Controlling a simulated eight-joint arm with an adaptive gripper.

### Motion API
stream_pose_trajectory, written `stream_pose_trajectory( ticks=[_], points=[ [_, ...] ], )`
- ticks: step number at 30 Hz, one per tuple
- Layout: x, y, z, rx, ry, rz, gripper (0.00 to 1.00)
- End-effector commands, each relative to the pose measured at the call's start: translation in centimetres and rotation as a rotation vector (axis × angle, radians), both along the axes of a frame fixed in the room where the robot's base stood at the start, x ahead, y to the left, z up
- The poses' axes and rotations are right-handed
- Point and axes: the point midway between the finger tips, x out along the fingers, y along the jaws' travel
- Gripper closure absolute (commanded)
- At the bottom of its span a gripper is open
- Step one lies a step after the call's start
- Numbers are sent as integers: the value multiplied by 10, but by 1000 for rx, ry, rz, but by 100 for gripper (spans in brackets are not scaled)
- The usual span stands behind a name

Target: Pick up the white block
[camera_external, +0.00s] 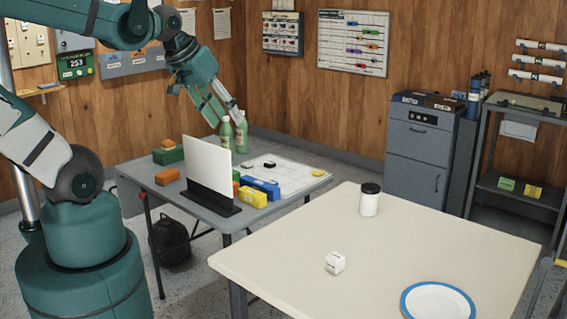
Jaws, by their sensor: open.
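The white block (335,263) is a small white cube with a dark mark on its top. It sits on the cream table (290,240) near the middle of the table's front part, with clear space around it. My gripper (226,108) is open, high above the grey desk at the back, pointing down and to the right. It is well away from the white block, farther back and to its left. I see nothing held between its fingers.
A white jar with a black lid (369,200) stands behind the block. A blue-rimmed plate (437,302) lies front right. The grey desk (160,188) holds a white upright panel (208,168), green bottles (225,133) and coloured blocks. A grey cabinet (420,145) stands behind.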

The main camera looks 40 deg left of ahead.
Motion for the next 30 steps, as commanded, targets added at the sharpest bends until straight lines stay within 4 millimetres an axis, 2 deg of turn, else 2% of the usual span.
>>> stream_pose_trajectory(
  ticks=[16, 30],
  points=[
    [46, -53, -44, -254, 144, 244, 59],
    [78, -104, -92, -431, 295, 468, 59]
  ],
)
